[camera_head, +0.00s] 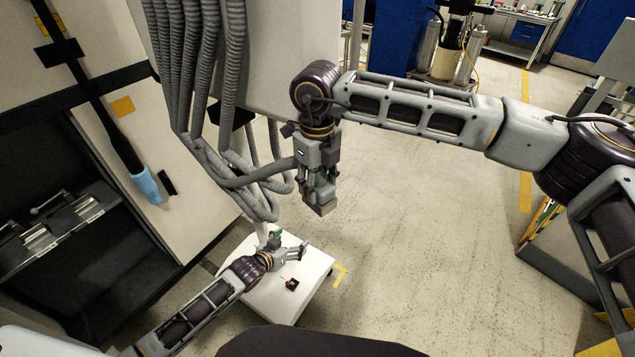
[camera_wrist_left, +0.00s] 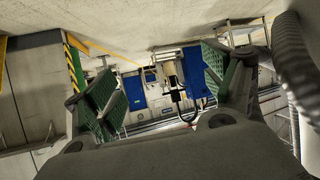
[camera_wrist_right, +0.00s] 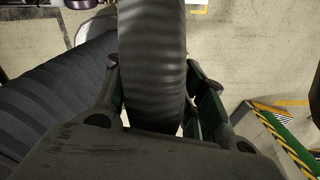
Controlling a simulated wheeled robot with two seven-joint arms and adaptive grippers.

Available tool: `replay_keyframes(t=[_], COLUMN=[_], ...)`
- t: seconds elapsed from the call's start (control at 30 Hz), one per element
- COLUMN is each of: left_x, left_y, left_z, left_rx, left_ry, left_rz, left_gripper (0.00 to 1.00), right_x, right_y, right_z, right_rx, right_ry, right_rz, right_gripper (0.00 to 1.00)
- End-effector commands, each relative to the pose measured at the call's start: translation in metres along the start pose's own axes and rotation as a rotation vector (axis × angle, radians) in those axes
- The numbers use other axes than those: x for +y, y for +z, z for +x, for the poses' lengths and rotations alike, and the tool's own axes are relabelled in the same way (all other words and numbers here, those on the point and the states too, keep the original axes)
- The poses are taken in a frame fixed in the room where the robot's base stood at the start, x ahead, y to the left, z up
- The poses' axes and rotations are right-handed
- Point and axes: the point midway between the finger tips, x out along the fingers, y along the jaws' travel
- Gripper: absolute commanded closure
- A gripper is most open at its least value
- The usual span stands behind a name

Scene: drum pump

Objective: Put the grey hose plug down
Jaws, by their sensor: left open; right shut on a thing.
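My right gripper (camera_head: 320,200) points down beside the bundle of grey hoses and is shut. In the right wrist view a grey ribbed hose (camera_wrist_right: 153,65) runs between its fingers. In the head view a grey hose (camera_head: 255,178) reaches the right gripper from the left. I cannot make out the plug end apart from the hose and fingers. My left gripper (camera_head: 290,250) is open and empty above the white table (camera_head: 262,302), lower and left of the right gripper. Its open fingers (camera_wrist_left: 160,90) also show in the left wrist view, with nothing between them.
A small red and black thing (camera_head: 291,285) lies on the white table. Several grey hoses (camera_head: 203,75) hang at the upper left. A dark pole with a light blue end (camera_head: 146,186) leans by the cabinet. The floor (camera_head: 430,240) right of the right gripper is clear.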

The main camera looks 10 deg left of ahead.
Motion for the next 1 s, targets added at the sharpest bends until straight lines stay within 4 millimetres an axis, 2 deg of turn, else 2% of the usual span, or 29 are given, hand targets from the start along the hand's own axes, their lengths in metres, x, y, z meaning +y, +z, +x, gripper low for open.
replay_keyframes(t=[0.1,0.47,0.73,1.0], left_x=[-0.014,-0.045,-0.054,-0.051], left_y=[0.038,0.152,0.24,0.326], left_z=[0.007,0.01,-0.002,-0.025], left_rx=[-0.053,-0.211,-0.337,-0.465], left_ry=[-0.033,-0.114,-0.155,-0.18], left_rz=[-0.007,-0.018,-0.027,-0.039], left_gripper=[0.17,0.17,0.17,0.17], right_x=[0.0,0.0,0.0,0.0], right_y=[0.0,0.0,0.0,0.0], right_z=[0.0,0.0,0.0,0.0], right_rx=[-0.001,-0.001,-0.001,-0.001], right_ry=[0.0,0.0,0.0,0.0], right_rz=[0.0,0.0,0.0,0.0], right_gripper=[0.87,0.87,0.87,0.87])
